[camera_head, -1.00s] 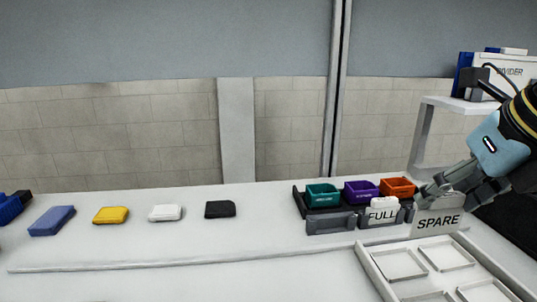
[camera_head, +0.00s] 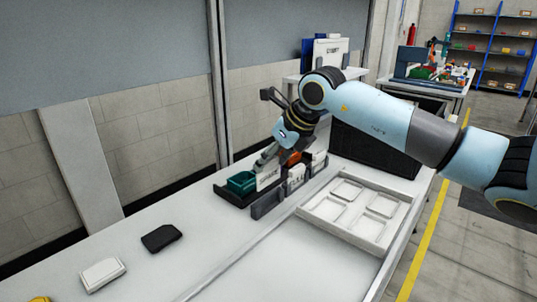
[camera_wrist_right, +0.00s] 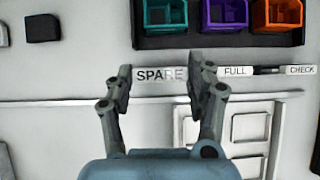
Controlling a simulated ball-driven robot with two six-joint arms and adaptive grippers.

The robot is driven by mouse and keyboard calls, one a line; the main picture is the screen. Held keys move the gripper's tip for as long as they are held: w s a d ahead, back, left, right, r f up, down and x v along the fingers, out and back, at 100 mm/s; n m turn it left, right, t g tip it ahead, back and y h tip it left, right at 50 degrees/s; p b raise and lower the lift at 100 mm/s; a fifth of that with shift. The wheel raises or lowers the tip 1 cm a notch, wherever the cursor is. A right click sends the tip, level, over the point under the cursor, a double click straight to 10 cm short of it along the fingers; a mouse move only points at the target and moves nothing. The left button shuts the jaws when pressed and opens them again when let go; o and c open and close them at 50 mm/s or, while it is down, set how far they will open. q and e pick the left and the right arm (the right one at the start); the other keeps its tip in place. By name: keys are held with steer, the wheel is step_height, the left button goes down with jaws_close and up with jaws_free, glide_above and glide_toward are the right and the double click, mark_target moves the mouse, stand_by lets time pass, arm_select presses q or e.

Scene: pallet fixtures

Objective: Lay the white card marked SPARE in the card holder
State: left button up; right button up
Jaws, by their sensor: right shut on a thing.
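My right gripper (camera_head: 268,160) is shut on the white SPARE card (camera_head: 267,179). It holds the card upright in front of the small bins. In the right wrist view the card (camera_wrist_right: 150,75) shows between the two fingers, with its black lettering partly shaded. An empty dark grey card holder (camera_head: 264,208) stands below and in front of the card in the head view. The card looks apart from it. In the wrist view the card hides this holder. My left gripper is not in view.
The teal bin (camera_head: 241,182), purple bin (camera_wrist_right: 224,12) and orange bin (camera_wrist_right: 277,13) stand in a dark rack behind the cards. FULL (camera_wrist_right: 235,71) and CHECK (camera_wrist_right: 301,70) cards are to the right. A white compartment tray (camera_head: 355,209) lies in front.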

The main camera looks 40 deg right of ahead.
mark_target(269, 181)
steer(key=shift+a+f+b, duration=0.15)
steer(key=shift+f+b, duration=0.3)
steer(key=shift+f, duration=0.4)
step_height(269, 181, down, 3)
steer(key=shift+r+b, duration=0.15)
steer(key=shift+b, duration=0.8)
steer(key=shift+f+b, duration=0.55)
steer(key=shift+f, duration=0.1)
steer(key=shift+f+b, duration=0.7)
steer(key=shift+b, duration=0.2)
steer(key=o, duration=1.2)
steer(key=shift+o, duration=0.2)
